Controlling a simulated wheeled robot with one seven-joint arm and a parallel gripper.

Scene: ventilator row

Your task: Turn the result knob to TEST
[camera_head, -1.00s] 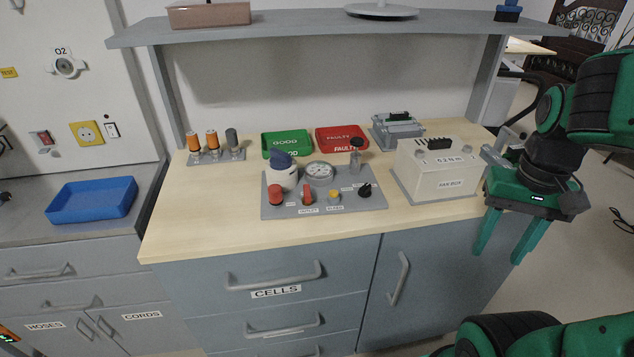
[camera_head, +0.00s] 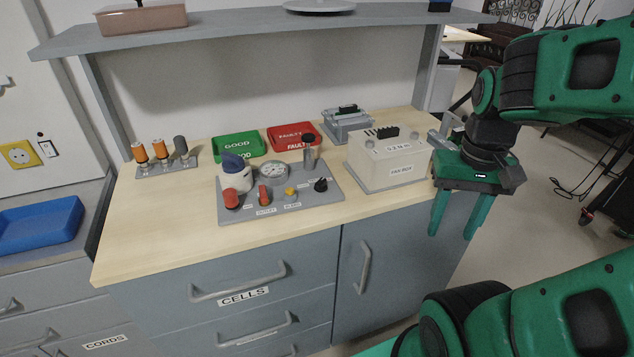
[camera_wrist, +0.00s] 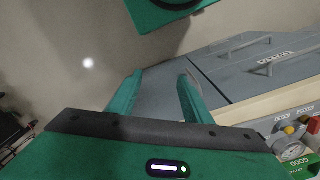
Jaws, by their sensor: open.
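A grey test panel (camera_head: 300,204) lies on the wooden bench top. The labels are too small to read, so I cannot tell which knob is the result knob. My gripper (camera_head: 456,225) is open and empty, pointing down beyond the bench's right front edge, apart from the panel.
A cream box (camera_head: 388,165) stands between the panel and my gripper. Green (camera_head: 238,147) and red (camera_head: 293,137) trays lie behind the panel. Orange cells (camera_head: 159,150) stand in a rack at left. A shelf (camera_head: 270,29) overhangs the back. The bench front is clear.

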